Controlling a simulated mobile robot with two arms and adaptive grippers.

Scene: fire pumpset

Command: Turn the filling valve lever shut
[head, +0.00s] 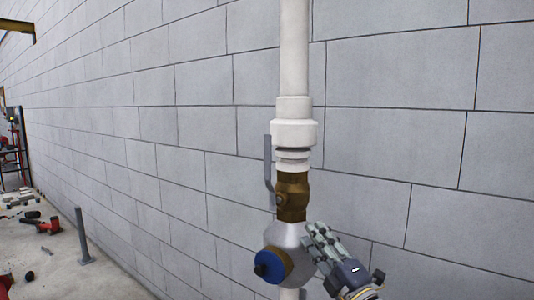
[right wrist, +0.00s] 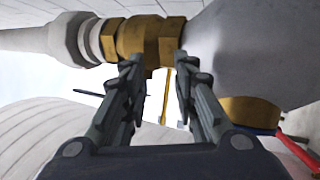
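The valve lever (head: 268,162) is a grey bar standing upright along the left side of the pipe in the head view. It joins the brass valve body (head: 292,197), which also shows in the right wrist view (right wrist: 145,40). My right gripper (head: 314,236) is just right of the rounded grey fitting (head: 290,236) below the valve, lower than the lever. In the right wrist view its two fingers (right wrist: 157,65) are apart with nothing held between them, and the brass body is beyond their tips. I cannot clearly make out the lever in that view. My left gripper is not in view.
A white vertical pipe (head: 294,50) runs above the valve in front of a grey block wall (head: 400,80). A blue cap (head: 267,264) sticks out of the fitting's lower left. A grey post (head: 82,236) and red tools (head: 48,226) are on the floor at left.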

